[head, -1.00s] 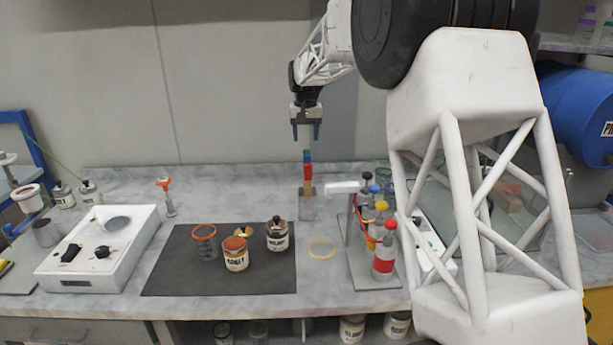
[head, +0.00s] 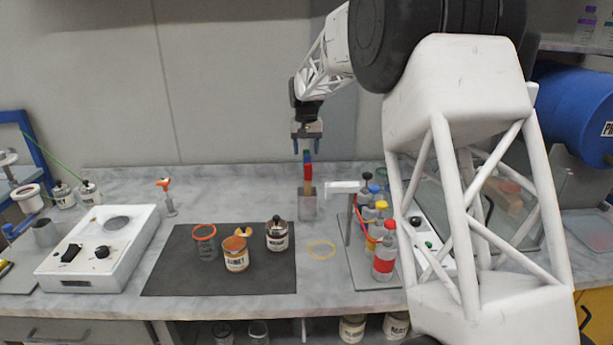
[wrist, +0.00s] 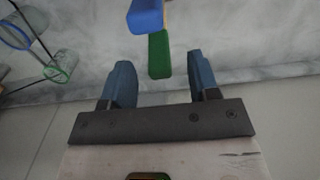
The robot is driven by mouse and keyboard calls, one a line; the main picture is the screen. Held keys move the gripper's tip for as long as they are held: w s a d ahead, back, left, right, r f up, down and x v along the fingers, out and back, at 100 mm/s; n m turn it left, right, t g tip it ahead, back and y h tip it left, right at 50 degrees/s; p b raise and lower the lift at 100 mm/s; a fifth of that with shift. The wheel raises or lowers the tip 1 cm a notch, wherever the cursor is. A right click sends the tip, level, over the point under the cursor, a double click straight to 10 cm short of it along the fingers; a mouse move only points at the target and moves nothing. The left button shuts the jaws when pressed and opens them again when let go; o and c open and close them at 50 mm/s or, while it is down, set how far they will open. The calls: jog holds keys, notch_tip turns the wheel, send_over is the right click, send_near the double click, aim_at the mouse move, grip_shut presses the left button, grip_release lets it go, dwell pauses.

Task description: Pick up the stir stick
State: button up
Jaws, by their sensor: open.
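Stir sticks with coloured ends (head: 307,171) stand upright in a small grey holder (head: 308,207) at the back middle of the bench. In the head view a red end shows most clearly. In the wrist view a green end (wrist: 159,55) and a blue end (wrist: 147,15) show near my fingertips; the red one is not clear there. My gripper (head: 308,150) is open, pointing down just above the sticks. In the wrist view my gripper (wrist: 160,70) has the green end between the lines of its two blue fingers. Whether anything touches is unclear.
A rack of bottles with coloured caps (head: 383,258) stands right of the holder. A black mat (head: 180,272) with several jars lies in front left, and a white device (head: 78,272) stands farther left.

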jog(key=shift+f, duration=1.55)
jog(key=shift+c, duration=0.3)
jog(key=c, duration=1)
